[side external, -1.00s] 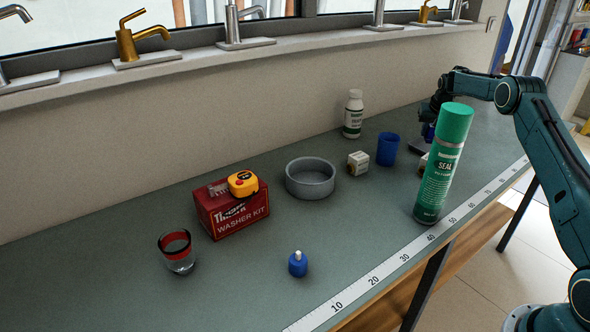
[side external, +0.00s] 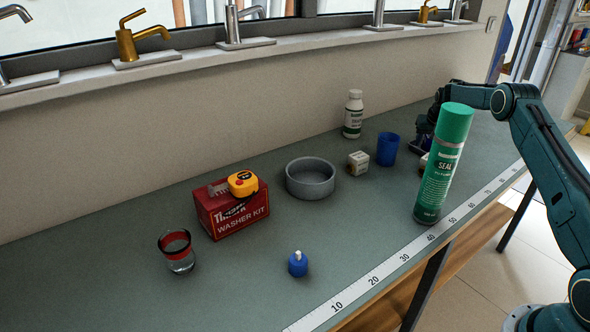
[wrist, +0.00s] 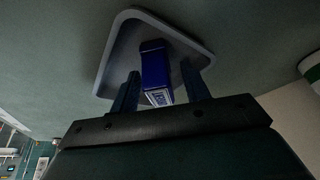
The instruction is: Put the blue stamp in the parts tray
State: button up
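In the wrist view, the blue stamp (wrist: 154,62) is a dark blue block with a pale label on its near end. It lies over the floor of a grey, rounded-corner tray, the parts tray (wrist: 127,36), and appears to rest inside it. My gripper (wrist: 159,72) has one finger on each side of the stamp, with a visible gap at each side, so it is open around it. In the side view my gripper (side external: 421,146) is low at the far right end of the bench, partly behind the green spray can. The tray and stamp are mostly hidden there.
The tall green spray can (side external: 437,170) stands in front of my gripper. A blue cup (side external: 388,149), small box (side external: 358,162) and white bottle (side external: 353,114) are to its left. Farther left are a grey bowl (side external: 310,179), red washer kit box (side external: 233,212), glass (side external: 177,252) and small blue bottle (side external: 298,264).

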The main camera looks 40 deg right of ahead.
jog(key=v, duration=1.2)
jog(key=shift+r, duration=0.15)
dwell(0.7)
jog(key=s+a+r+m+t+h, duration=0.1)
jog(key=s+a+r, duration=0.6)
jog(key=a+r, duration=0.25)
jog(key=s+a+r+m+t, duration=0.1)
jog(key=s+a+r, duration=0.7)
jog(key=a, duration=0.3)
jog(key=s+a+f+n+y, duration=0.2)
jog(key=s+a+n, duration=0.3)
jog(key=s+a, duration=0.5)
jog(key=s+a+f+n+y, duration=0.2)
jog(key=s+a+n, duration=0.4)
jog(key=s+a, duration=0.4)
jog(key=shift+s+a+f, duration=0.15)
jog(key=shift+a+f, duration=0.15)
jog(key=shift+f, duration=0.15)
